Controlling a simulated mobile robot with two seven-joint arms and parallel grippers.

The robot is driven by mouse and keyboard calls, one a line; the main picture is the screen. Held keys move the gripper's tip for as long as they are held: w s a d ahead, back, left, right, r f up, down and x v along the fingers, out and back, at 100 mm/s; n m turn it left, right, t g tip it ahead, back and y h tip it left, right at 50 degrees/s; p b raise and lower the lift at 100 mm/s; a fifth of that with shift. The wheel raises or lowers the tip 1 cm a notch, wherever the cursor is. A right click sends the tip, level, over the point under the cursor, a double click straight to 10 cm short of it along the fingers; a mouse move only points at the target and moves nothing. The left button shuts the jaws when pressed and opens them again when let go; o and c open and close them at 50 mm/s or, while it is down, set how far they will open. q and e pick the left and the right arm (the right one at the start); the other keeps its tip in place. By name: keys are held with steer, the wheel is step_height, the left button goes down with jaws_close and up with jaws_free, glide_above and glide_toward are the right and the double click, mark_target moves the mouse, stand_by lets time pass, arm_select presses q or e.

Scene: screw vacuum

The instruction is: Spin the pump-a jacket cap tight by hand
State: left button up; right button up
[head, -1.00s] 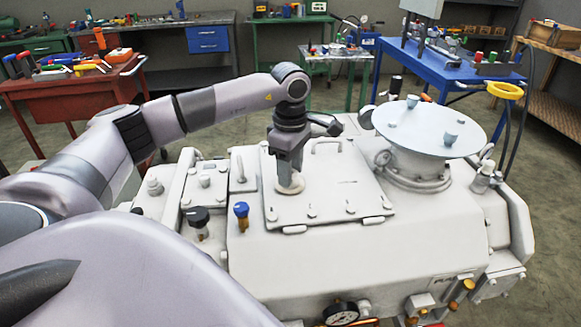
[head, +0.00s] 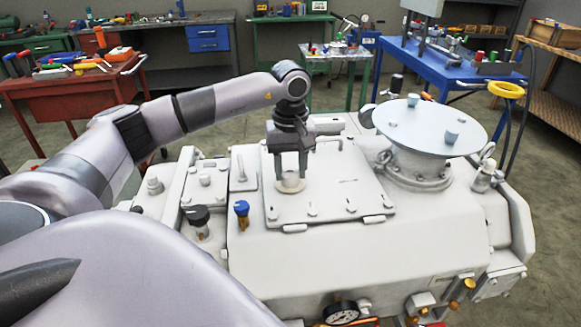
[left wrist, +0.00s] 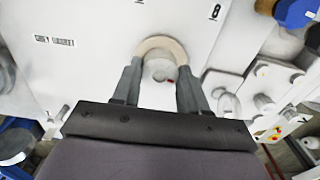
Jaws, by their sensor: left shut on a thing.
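The jacket cap (head: 290,183) is a small pale round piece on the flat cover plate of the white vacuum pump (head: 300,250). My left gripper (head: 291,174) points straight down over it, with one finger on each side, shut on the cap. The cap's thread and seating are hidden. My right gripper is not in view.
A wide round flange (head: 430,125) stands right of the plate. A black knob (head: 198,216) and a blue knob (head: 242,209) stand up at the plate's left front. A pressure gauge (head: 341,313) sits at the front. The plate right of the gripper is mostly clear.

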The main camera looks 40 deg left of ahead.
mark_target(290, 172)
arm_select(q)
steer(key=shift+w+a+r+m, duration=0.1)
steer(key=shift+r+m, duration=0.05)
steer(key=shift+m, duration=0.65)
steer(key=shift+r+m, duration=0.1)
steer(key=shift+m, duration=0.7)
steer(key=o, duration=1.1)
steer(key=shift+c, duration=0.2)
steer(key=shift+f, duration=0.1)
steer(key=shift+r, duration=3.6)
